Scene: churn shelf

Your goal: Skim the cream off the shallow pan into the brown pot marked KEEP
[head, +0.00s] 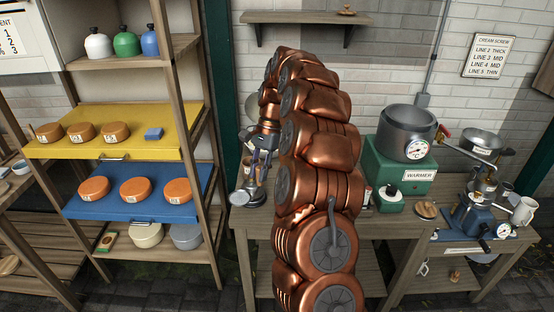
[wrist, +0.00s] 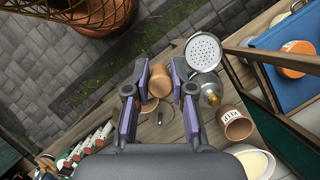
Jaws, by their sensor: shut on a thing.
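My gripper (wrist: 161,82) has purple-padded fingers. They are shut about a brown, rounded piece that looks like the skimmer's handle; the join to its disc is hidden behind a finger. The skimmer (wrist: 203,52), a pale perforated disc, shows beside the right finger. In the head view my gripper (head: 262,155) is above the left end of the table, with a pale disc (head: 240,198) below it.
A shelf rack with a blue shelf (head: 140,211) and a yellow shelf (head: 70,152) stands left of the table. A green warmer (head: 385,175) carries a grey pot (head: 395,133). A blue machine (head: 475,220) is at the right. My arm hides the table's middle.

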